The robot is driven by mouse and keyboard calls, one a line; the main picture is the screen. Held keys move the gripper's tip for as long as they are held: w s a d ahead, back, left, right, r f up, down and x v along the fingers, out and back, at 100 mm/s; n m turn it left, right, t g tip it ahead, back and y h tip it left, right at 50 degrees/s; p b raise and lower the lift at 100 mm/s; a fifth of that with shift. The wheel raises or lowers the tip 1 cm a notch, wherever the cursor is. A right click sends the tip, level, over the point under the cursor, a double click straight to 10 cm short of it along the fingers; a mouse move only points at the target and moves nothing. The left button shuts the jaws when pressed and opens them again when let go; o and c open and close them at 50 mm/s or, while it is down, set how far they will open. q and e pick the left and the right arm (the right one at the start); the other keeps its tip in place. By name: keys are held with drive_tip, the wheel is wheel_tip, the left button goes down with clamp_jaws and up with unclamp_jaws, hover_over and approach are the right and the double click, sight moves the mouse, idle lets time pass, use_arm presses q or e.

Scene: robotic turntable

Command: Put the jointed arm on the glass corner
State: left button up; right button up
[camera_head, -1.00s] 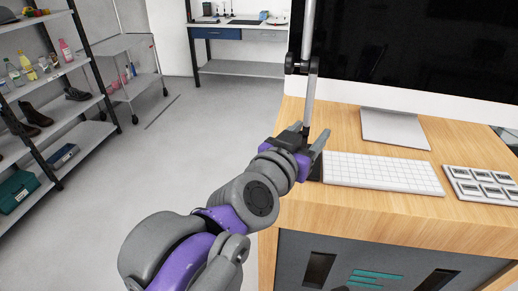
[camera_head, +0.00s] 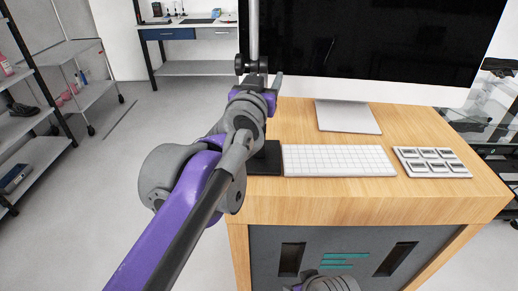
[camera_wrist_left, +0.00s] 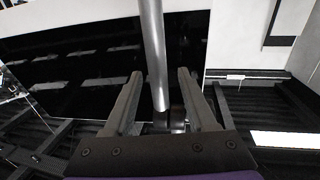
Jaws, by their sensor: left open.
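The jointed arm (camera_head: 254,35) is a silver pole with a black joint, upright at the desk's left end. Its black base (camera_head: 264,160) shows beside the keyboard. My left gripper (camera_head: 260,82) is at the pole, just below or at the black joint. In the left wrist view the pole (camera_wrist_left: 153,50) stands between the two spread fingers of the left gripper (camera_wrist_left: 160,75), with gaps on both sides. A dark glass-topped table (camera_head: 482,122) at the right edge may hold the glass corner; it is partly cut off.
The wooden desk (camera_head: 340,207) carries a white keyboard (camera_head: 338,160), a button pad (camera_head: 432,162) and a large monitor (camera_head: 370,40) behind. Shelves (camera_head: 40,150) stand on the left. The floor between shelves and desk is clear.

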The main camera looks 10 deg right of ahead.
use_arm(q)
drive_tip(key=shift+x, duration=1)
drive_tip(key=shift+s, duration=0.2)
drive_tip(key=shift+c, duration=0.5)
drive_tip(key=shift+w, duration=0.1)
clamp_jaws()
drive_tip(key=shift+a, duration=0.1)
